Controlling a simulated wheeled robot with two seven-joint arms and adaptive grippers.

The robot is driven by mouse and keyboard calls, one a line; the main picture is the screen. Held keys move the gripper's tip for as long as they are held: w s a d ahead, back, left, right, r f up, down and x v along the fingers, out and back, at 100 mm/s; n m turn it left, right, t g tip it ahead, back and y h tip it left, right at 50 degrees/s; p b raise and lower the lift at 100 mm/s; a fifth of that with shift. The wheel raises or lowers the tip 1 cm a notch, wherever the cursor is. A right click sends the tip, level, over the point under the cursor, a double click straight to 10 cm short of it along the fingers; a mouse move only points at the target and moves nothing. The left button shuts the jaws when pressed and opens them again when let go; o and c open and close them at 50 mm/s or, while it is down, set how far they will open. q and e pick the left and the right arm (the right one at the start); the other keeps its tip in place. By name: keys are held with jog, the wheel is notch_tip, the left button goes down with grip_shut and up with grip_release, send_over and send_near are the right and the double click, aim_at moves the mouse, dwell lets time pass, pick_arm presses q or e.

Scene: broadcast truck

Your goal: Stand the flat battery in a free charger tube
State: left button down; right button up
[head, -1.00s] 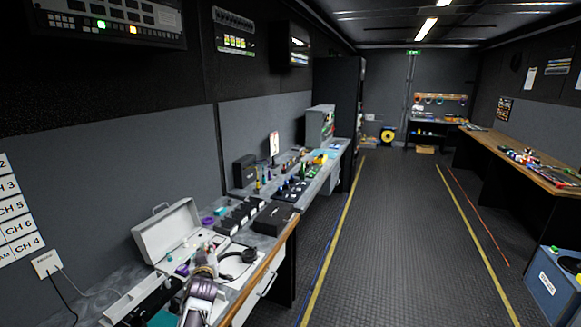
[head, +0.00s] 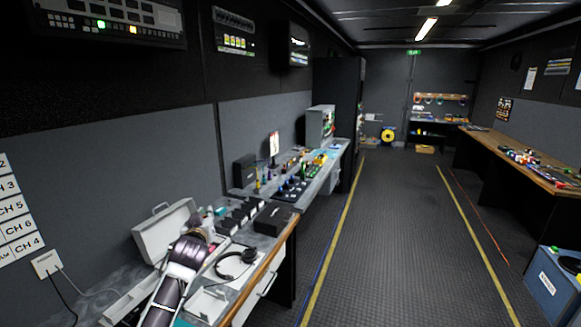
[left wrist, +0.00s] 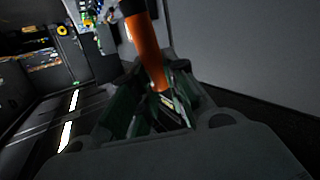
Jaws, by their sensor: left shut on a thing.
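My left gripper (head: 203,228) is above the left bench, in front of the open white case. In the left wrist view my gripper (left wrist: 160,103) is shut on an orange-brown cylinder (left wrist: 148,50), which looks like the battery. I cannot single out the charger tubes; a row of black units (head: 240,212) stands just beyond the gripper. My right gripper is not in view.
The open white case (head: 165,232) is left of my arm. A black headset (head: 236,263), a white tray (head: 208,303) and a black box (head: 272,218) lie to the right on the bench. Small bottles and gear crowd its far part. The floor aisle is clear.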

pick_arm(q)
jog(key=s+d+f+m+h+b, duration=0.15)
jog(key=s+d, duration=0.25)
jog(key=s, duration=0.5)
jog(key=s+d+f, duration=0.1)
jog(key=s+f, duration=0.7)
jog(key=f, duration=0.4)
jog(key=s+d+f+h+b, duration=0.1)
jog(key=s+f, duration=0.6)
jog(key=f, duration=0.5)
jog(key=shift+s+f, duration=0.2)
jog(key=shift+s, duration=0.2)
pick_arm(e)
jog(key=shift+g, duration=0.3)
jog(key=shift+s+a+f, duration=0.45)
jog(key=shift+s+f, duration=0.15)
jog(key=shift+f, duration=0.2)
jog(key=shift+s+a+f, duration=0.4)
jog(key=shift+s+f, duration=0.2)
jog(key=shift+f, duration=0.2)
